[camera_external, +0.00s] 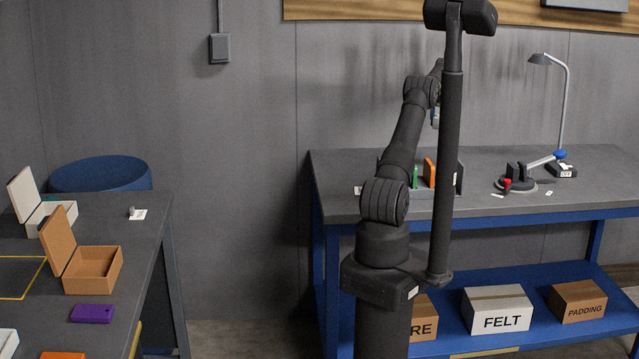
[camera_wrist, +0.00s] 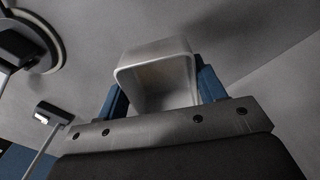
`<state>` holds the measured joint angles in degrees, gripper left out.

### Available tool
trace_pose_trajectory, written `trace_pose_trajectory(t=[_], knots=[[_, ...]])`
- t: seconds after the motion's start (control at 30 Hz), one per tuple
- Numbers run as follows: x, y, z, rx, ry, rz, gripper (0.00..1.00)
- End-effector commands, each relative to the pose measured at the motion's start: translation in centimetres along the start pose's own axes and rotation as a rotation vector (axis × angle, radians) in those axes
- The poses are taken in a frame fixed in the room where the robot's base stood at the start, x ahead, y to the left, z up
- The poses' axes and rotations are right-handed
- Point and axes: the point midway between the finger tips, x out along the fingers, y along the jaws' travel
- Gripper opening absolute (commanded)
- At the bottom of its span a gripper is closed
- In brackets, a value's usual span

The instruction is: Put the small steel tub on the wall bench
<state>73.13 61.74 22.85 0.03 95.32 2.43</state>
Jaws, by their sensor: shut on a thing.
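The small steel tub (camera_wrist: 160,75) is between the two blue fingers of my gripper (camera_wrist: 162,88) in the wrist view. The fingers are shut on its sides, and its open mouth faces the camera. The wall bench (camera_external: 340,175) has a grey top and blue frame and stands against the wall at the right.
The wall bench holds a rack with green and orange pieces (camera_external: 429,173), a clamp-like tool (camera_external: 518,181) and a desk lamp (camera_external: 562,100). Boxes, including FELT (camera_external: 497,310), sit on its lower shelf. Another table at left bears an open tan box (camera_external: 92,270) and a purple item (camera_external: 93,313).

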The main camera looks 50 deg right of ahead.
Motion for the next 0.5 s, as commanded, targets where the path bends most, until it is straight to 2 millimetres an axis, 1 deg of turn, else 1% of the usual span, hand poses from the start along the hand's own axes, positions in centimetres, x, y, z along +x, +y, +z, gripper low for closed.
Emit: trace_pose_trajectory(t=[0.03,0.1,0.2,0.3,0.5], knots=[[0.2,3.1,-0.5,0.041,0.000,0.000,0.40],[0.4,6.5,-1.0,0.087,0.001,0.000,0.40],[0.7,10.6,-1.2,0.142,0.001,0.000,0.40],[0.9,13.7,-1.2,0.184,0.000,0.000,0.40],[1.1,18.1,-1.0,0.242,0.001,0.000,0.40]])
